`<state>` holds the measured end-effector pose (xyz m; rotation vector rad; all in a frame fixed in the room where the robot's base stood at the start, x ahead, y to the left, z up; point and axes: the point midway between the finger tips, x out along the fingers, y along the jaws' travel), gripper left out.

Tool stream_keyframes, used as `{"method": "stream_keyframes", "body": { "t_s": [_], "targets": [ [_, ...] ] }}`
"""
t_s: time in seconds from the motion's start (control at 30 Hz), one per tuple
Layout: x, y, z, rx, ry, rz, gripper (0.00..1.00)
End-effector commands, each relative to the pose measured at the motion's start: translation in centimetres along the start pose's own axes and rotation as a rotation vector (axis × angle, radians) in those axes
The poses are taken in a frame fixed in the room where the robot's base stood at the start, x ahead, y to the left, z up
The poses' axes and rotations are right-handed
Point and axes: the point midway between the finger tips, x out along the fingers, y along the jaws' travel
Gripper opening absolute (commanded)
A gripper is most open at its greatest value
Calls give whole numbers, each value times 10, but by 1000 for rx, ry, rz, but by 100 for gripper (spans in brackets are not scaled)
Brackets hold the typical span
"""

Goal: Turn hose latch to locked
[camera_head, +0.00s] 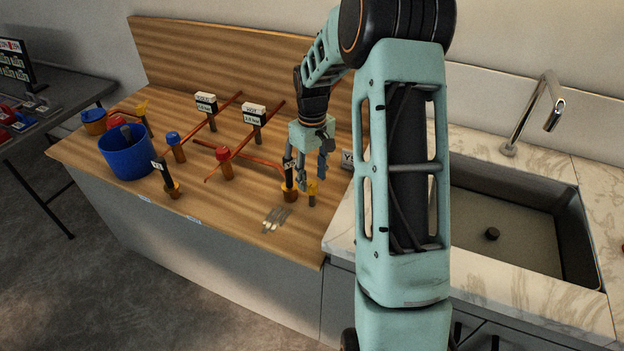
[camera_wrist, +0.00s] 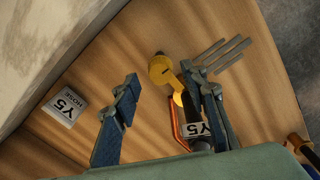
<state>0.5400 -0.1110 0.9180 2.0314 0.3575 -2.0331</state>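My gripper (camera_head: 313,178) is open above the wooden counter, pointing down, at the right end of the pipe setup. In the wrist view its two fingers (camera_wrist: 160,95) are well apart with nothing held. A yellow fitting (camera_wrist: 161,69) with a round head, probably the hose latch, shows beyond the fingertips, closer to the right finger. In the head view the yellow fitting (camera_head: 312,187) stands just below and beside the fingers. A dark post with a Y5 label (camera_wrist: 195,130) is partly hidden by the right finger. I cannot tell whether the latch is locked.
A Y5 HOSE tag (camera_wrist: 65,104) lies left of the fingers. Thin grey strips (camera_head: 276,219) lie near the counter's front edge. Copper pipes (camera_head: 228,160) with blue and red caps and a blue bucket (camera_head: 127,158) stand left. A sink (camera_head: 500,235) is right.

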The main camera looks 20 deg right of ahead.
Motion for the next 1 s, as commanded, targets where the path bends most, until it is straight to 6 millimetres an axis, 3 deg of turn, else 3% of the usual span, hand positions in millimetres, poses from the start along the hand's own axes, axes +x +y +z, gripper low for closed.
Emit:
{"method": "stream_keyframes", "body": {
  "t_s": [0.3, 0.5, 1.0],
  "targets": [
    [-69, 1, -1, 0, 5, 4, 40],
    [-96, 0, -1, -1, 3, 2, 40],
    [-104, 0, 0, -1, 2, 1, 40]
  ]
}}
